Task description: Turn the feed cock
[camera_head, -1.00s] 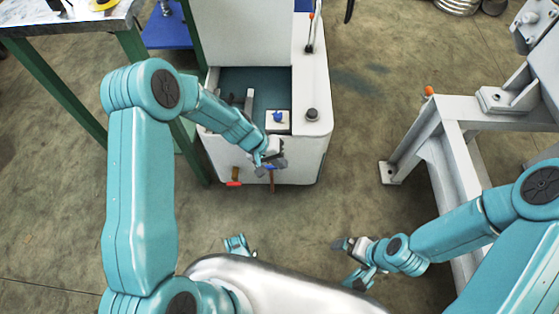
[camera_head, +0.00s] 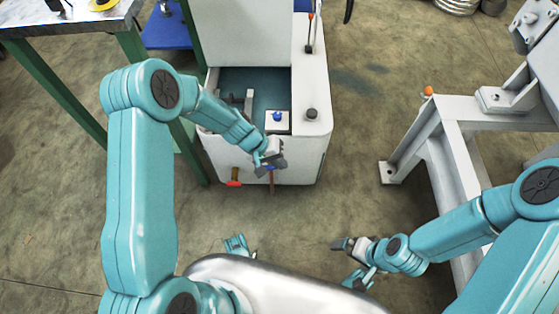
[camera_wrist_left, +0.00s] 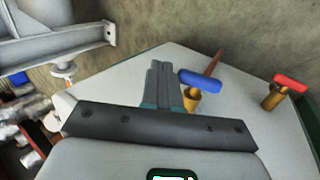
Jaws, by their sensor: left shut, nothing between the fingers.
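Two brass cocks stand out from the front of the white machine (camera_head: 312,150). One has a blue handle (camera_wrist_left: 200,80); the other has a red handle (camera_wrist_left: 291,83), also seen in the head view (camera_head: 234,184). I cannot tell which is the feed cock. My left gripper (camera_head: 270,162) is at the machine's front face. Its fingers (camera_wrist_left: 163,82) are closed together and empty, immediately left of the blue handle in the left wrist view. I cannot tell whether they touch it. In the head view the gripper mostly hides the blue-handled cock. My right gripper (camera_head: 343,244) hangs low; its jaws are unclear.
A reddish-brown rod (camera_wrist_left: 213,63) sticks out beyond the blue handle. A blue knob (camera_head: 277,116) and a dark knob (camera_head: 312,114) are on the machine's top. A grey metal frame (camera_head: 455,165) stands at right, a green-legged table (camera_head: 65,22) at upper left. The floor between is clear.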

